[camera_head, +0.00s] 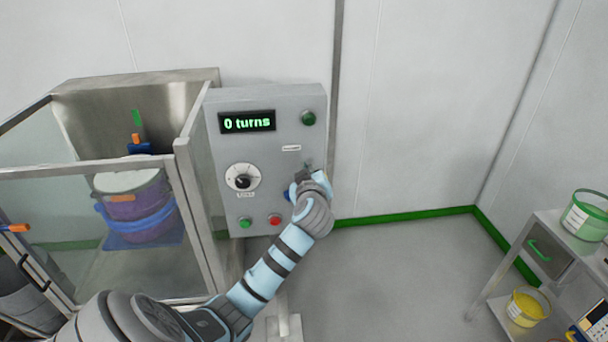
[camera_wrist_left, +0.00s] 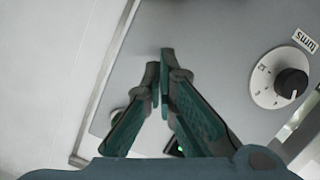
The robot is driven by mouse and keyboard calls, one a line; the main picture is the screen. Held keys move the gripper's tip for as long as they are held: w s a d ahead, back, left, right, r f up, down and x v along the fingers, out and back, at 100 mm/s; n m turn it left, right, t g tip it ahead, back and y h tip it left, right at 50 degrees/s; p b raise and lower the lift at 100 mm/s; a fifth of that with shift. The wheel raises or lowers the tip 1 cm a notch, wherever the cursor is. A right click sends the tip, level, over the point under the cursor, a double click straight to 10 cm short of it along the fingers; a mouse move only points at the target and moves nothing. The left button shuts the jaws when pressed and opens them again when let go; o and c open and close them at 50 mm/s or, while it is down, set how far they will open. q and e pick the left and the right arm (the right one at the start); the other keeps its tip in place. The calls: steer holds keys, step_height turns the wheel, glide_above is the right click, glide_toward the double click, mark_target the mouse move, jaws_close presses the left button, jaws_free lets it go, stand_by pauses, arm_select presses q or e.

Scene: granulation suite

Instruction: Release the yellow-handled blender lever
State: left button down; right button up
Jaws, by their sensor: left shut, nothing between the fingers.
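My left gripper (camera_head: 307,172) is in front of the grey control panel (camera_head: 222,165), near its right edge and below the green button. It also shows in the left wrist view (camera_wrist_left: 160,62), its fingertips close together with nothing between them. I cannot tell whether the tips touch the panel. No clearly yellow-handled lever shows. An orange-tipped handle (camera_head: 15,228) juts in at the left edge by the glass enclosure. A small orange piece (camera_head: 136,139) shows above a purple and blue drum (camera_head: 138,205) behind the glass. My right gripper is out of view.
The panel has a "0 turns" display (camera_head: 247,121), a dial (camera_head: 242,178), a green button (camera_head: 308,118) and a red button (camera_head: 275,219). A glass-walled metal enclosure (camera_head: 182,145) stands left. A shelf cart (camera_head: 541,222) stands right. The floor (camera_head: 400,270) between is clear.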

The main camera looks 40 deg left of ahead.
arm_select(q)
steer(key=shift+v, duration=2.25)
steer(key=shift+w+d+f, duration=0.15)
